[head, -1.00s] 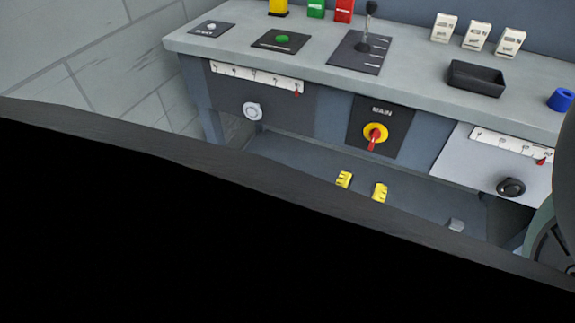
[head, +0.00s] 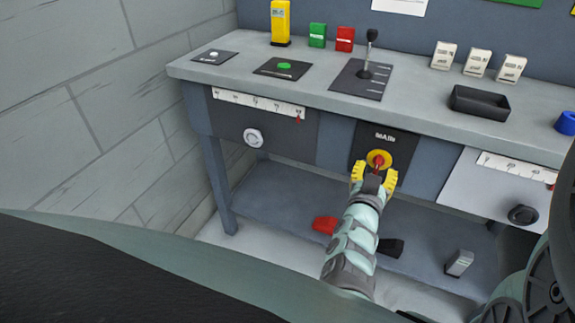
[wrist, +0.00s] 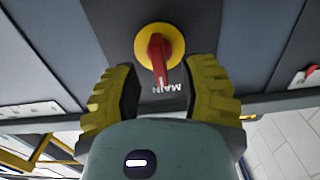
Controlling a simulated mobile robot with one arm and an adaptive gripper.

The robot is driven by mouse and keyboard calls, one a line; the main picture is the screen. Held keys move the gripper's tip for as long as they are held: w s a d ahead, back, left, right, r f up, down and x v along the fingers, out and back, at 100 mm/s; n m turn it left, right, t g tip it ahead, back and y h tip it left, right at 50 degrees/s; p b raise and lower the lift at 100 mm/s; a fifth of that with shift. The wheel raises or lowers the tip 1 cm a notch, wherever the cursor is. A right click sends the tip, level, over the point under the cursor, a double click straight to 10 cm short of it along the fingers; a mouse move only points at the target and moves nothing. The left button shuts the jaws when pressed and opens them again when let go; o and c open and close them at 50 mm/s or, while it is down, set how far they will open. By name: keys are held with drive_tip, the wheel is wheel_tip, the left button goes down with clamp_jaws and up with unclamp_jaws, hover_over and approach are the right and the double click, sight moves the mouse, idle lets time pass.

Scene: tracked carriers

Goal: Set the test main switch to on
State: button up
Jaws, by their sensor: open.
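The main switch (head: 379,160) is a red rotary handle on a yellow disc, set in a dark panel marked MAIN on the bench front. In the wrist view the red handle (wrist: 158,55) lies between my finger pads, pointing toward the MAIN lettering. My gripper (head: 374,174) has yellow ridged fingers and is open just in front of the switch. In the wrist view my gripper (wrist: 160,90) has a finger on each side of the handle, with visible gaps. In the head view my fingers and wrist partly hide the lower part of the switch.
A grey knob (head: 253,138) is left of the switch and a black knob (head: 523,215) right of it, each under a white scale. A lever (head: 368,60), a green button (head: 284,66) and a black tray (head: 480,103) are on the bench top. Red and dark items lie on the lower shelf.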

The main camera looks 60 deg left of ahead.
drive_tip(key=shift+x, duration=1.05)
drive_tip(key=shift+o, duration=0.3)
drive_tip(key=shift+s, duration=0.1)
clamp_jaws()
